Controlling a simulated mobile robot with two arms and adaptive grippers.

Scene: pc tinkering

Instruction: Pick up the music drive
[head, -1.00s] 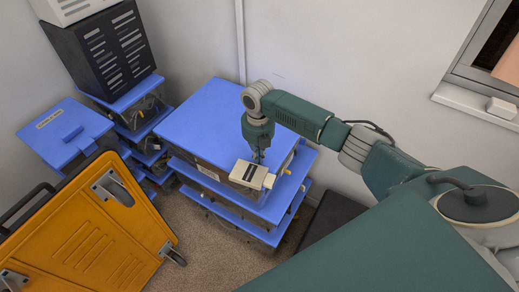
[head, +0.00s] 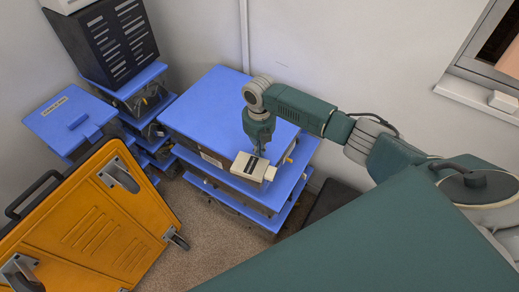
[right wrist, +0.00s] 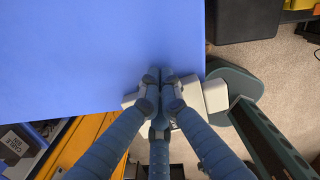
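The music drive (head: 246,165) appears to be the pale beige stick with a dark-striped label and a lighter plug end. It lies at the front right corner of the blue-topped stack (head: 220,105) and seems to reach past the edge. Its plug end also shows in the right wrist view (right wrist: 215,96). My right gripper (head: 259,152) points down at the drive's back side. In the right wrist view its fingertips (right wrist: 161,80) are close together over the drive and hide its middle. I cannot tell whether they grip it. My left gripper is out of view.
An orange case (head: 95,225) leans at the left front. A smaller blue-topped stack with a black vented box (head: 105,45) stands at the back left. A dark box (head: 328,207) lies right of the main stack. Carpet is free in front of it.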

